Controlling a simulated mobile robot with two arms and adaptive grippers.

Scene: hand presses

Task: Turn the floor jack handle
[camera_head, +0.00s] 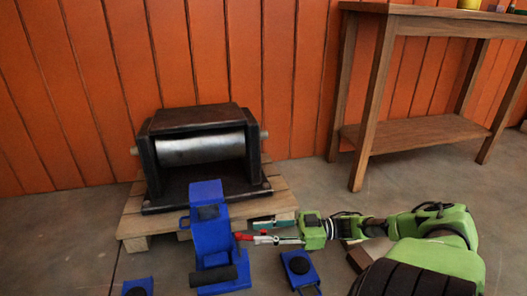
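The blue floor jack (208,235) stands on the concrete floor, in front of a pallet. A black cylindrical handle or roller (213,276) lies across its front. A small red part (240,236), which looks like a lever, sticks out from its right side. My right gripper (252,230) reaches in from the right, beside the jack, its fingers pointing left. The fingers are apart, the lower one close to the red part. I cannot tell whether they touch. My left gripper is out of view.
A dark press with a metal roller (203,149) sits on a wooden pallet (132,225) against the orange wall. Small blue pieces with black pads lie on the floor at right (300,268) and left (138,287). A wooden table (415,130) stands at back right.

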